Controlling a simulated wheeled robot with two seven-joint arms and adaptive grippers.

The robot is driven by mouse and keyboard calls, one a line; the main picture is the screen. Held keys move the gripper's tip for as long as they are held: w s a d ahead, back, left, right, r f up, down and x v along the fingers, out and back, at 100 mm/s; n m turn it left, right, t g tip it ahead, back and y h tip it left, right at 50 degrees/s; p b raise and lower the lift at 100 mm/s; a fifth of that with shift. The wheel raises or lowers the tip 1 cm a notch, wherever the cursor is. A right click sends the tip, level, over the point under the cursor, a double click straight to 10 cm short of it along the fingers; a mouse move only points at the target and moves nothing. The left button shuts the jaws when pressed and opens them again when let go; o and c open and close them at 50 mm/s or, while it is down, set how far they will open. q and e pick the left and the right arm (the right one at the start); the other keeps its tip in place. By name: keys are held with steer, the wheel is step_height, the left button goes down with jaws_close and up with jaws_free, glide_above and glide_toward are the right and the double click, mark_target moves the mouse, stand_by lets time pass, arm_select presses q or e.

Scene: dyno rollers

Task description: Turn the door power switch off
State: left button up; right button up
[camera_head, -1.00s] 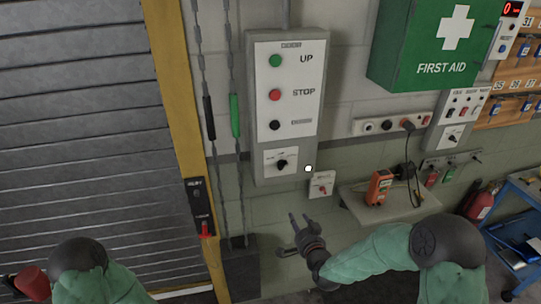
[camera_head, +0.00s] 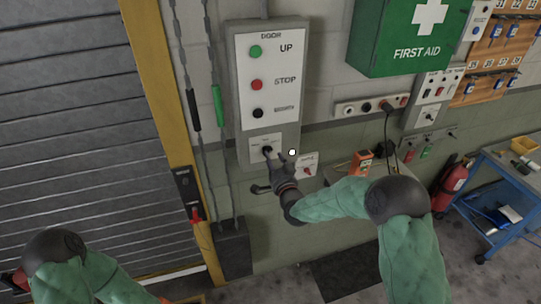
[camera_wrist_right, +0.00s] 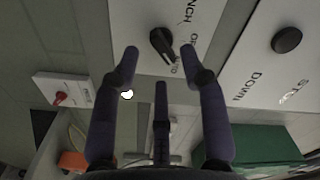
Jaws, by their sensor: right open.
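A black rotary knob (camera_head: 267,149) sits on the white plate at the bottom of the door panel (camera_head: 293,95). A small white box with a red rotary switch (camera_head: 308,170) is on the wall just right of the panel's lower end. Which one is the door power switch I cannot tell; labels are too small or cut off. My right gripper (camera_head: 278,160) is open and empty just below the black knob. In the right wrist view the black knob (camera_wrist_right: 161,43) shows between the fingertips; contact is unclear. The red switch (camera_wrist_right: 60,98) is off to the left there. My left gripper is outside the view.
Hanging chains (camera_head: 215,105) and a yellow door post (camera_head: 160,110) stand left of the panel. A shelf with an orange device (camera_head: 361,161), a first aid box (camera_head: 402,40) and a blue cart (camera_head: 508,200) are to the right.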

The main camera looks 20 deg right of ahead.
steer(key=shift+w+a, duration=0.1)
steer(key=shift+w, duration=1.25)
jaws_close()
